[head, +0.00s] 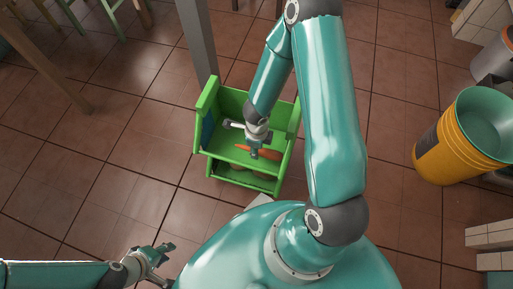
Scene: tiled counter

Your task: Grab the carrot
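An orange carrot (269,154) lies in the green wooden stand (206,103), on its upper level. My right gripper (254,151) reaches down from above into the stand and overlaps the carrot's middle. Its fingers are small and seen from above, so I cannot tell whether they touch or close on the carrot. Part of the carrot is hidden behind this gripper. My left gripper (166,262) is at the lower left, apart from the stand, with its fingers spread and nothing between them.
A yellow bin (437,147) with a teal inside stands on the right. A grey post (197,40) rises behind the stand. Wooden furniture legs (48,75) and green chair legs (113,18) are at the upper left. The tiled floor (120,150) left of the stand is clear.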

